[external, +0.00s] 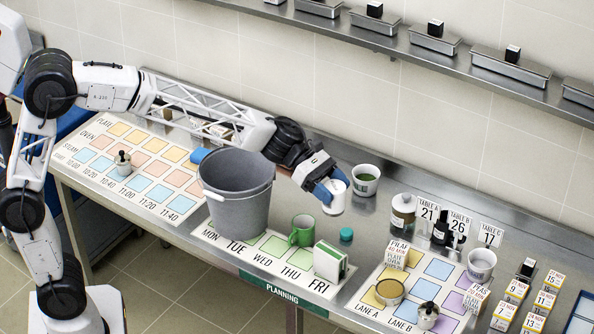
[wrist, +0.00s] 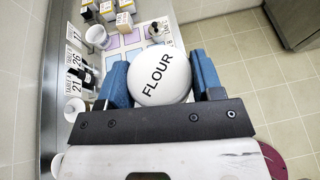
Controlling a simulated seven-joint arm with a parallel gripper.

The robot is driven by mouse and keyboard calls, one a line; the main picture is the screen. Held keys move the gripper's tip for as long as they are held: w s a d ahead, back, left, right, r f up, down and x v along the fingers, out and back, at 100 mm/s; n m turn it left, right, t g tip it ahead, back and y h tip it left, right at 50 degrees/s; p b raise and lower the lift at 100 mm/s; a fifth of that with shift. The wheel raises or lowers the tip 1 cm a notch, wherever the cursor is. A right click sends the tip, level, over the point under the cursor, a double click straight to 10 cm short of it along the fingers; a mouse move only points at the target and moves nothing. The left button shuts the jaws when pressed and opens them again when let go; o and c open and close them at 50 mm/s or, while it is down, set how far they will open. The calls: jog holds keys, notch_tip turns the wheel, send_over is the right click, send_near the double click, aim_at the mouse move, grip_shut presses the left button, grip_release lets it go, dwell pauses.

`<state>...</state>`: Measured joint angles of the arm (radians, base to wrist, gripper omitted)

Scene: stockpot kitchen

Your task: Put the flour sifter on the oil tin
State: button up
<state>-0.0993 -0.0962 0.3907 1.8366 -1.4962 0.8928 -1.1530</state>
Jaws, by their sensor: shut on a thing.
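My gripper (external: 326,187) has blue fingers and is shut on the white flour sifter (external: 337,201), holding it above the steel counter, to the right of the grey bucket. In the wrist view, the sifter's round white face (wrist: 163,75) reads FLOUR and sits between my two blue fingers (wrist: 162,88). No thing is clearly labelled as the oil tin. A white and green rectangular container (external: 331,262) stands upright on the planning strip below the sifter in the picture; it may be the oil tin, but I cannot read its label.
The large grey bucket (external: 237,187) stands close to my arm. A coloured mat at right holds several items. A shelf (external: 430,45) runs along the wall.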

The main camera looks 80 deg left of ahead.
jog(key=d+m+g, duration=0.1)
jog(key=d, duration=0.5)
notch_tip(320, 180, down, 20)
jog(key=shift+s+a+r+h, duration=0.15)
jog(key=shift+s+a+h, duration=0.1)
jog(key=shift+s+h, duration=0.05)
jog(key=shift+w, duration=0.15)
send_over(390, 288)
jog(key=shift+f, duration=0.75)
jog(key=shift+f, duration=1.75)
jog(key=shift+f, duration=0.1)
